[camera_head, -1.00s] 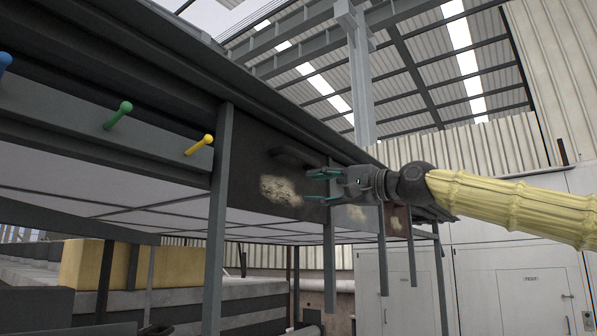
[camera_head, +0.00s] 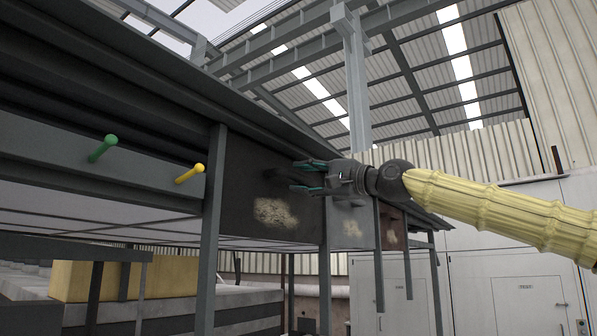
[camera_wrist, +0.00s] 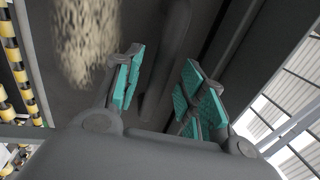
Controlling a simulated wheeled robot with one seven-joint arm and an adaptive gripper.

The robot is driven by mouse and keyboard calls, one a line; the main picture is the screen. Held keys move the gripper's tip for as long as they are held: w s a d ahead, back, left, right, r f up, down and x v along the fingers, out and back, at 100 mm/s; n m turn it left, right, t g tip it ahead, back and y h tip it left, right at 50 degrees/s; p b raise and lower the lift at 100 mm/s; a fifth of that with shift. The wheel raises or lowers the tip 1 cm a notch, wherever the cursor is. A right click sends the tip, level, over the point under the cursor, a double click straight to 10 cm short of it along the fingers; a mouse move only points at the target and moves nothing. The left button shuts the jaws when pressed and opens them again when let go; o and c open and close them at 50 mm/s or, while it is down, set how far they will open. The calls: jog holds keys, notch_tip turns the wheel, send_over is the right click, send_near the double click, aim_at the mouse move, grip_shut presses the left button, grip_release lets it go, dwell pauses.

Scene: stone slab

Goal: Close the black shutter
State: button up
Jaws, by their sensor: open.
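The black shutter (camera_head: 240,185) is a dark, upright panel with a pale worn patch, set between two grey posts under the roof edge. It also fills much of the wrist view (camera_wrist: 125,20). Its dark bar handle (camera_wrist: 168,70) runs between my gripper's fingers in the wrist view; whether they touch it is unclear. In the head view my gripper hides most of the handle. My gripper (camera_head: 303,177) is open, its teal-padded fingers in front of the shutter's right part. The fingers also show in the wrist view (camera_wrist: 160,78).
A green peg (camera_head: 103,147) and a yellow peg (camera_head: 190,173) stick out from the beam at left. A grey panel (camera_head: 348,228) and a reddish-brown panel (camera_head: 392,228) hang to the right, among grey posts (camera_head: 211,235). White cabinets (camera_head: 530,290) stand behind.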

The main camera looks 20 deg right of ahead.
jog(key=shift+p+x, duration=0.4)
jog(key=shift+x, duration=0.75)
grip_shut()
